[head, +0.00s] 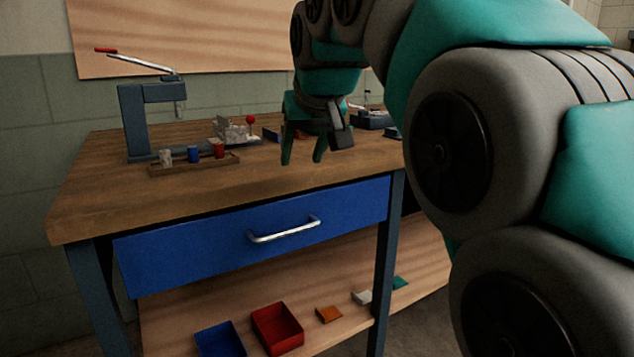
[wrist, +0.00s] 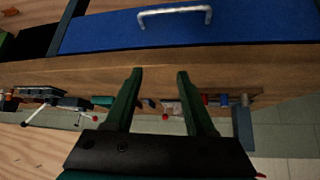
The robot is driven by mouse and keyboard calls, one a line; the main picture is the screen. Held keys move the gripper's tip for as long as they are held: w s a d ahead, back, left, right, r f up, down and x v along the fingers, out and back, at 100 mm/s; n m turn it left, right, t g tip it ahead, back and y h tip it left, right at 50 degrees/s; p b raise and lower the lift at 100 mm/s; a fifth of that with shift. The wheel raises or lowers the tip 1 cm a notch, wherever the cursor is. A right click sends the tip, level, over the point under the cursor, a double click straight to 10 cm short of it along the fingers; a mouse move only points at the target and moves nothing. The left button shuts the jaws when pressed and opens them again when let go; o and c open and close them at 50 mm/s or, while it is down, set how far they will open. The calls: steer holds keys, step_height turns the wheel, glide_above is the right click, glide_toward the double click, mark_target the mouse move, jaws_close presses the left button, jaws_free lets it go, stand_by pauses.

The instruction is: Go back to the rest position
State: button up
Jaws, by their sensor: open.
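My gripper (head: 302,160) is green and hangs, pointing down, in front of the workbench's top in the head view. It is open, with nothing between its fingers. In the wrist view my gripper (wrist: 159,78) shows both fingers apart, reaching over the bench edge toward the blue drawer (wrist: 240,30). My arm fills the right side of the head view and hides part of the bench.
The wooden bench (head: 100,190) carries an arbor press (head: 135,120) and a tray (head: 200,167) with small coloured cylinders. A red-knobbed fixture (head: 235,130) stands behind. The drawer (head: 180,250) is shut. Blue (head: 218,340) and red bins (head: 278,328) sit on the lower shelf.

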steer(key=s+d+f+m+g+h+p, duration=0.1)
steer(key=s+d+f+g, duration=0.1)
steer(key=s+d+f, duration=0.6)
steer(key=s+d+f+m+g+h, duration=0.1)
steer(key=s+d+f+g, duration=0.3)
steer(key=f, duration=0.6)
steer(key=s+d+f+g, duration=0.1)
steer(key=s+d+f, duration=0.1)
steer(key=s+f, duration=0.5)
steer(key=s+d+f+m+g+p, duration=0.1)
steer(key=s+d+f+g, duration=0.1)
steer(key=s+f, duration=0.6)
steer(key=s+d, duration=0.1)
steer(key=s, duration=0.6)
steer(key=shift+s+d+f+p, duration=0.15)
steer(key=shift+s+f+p, duration=0.1)
steer(key=shift+f+p, duration=0.05)
steer(key=shift+d, duration=0.1)
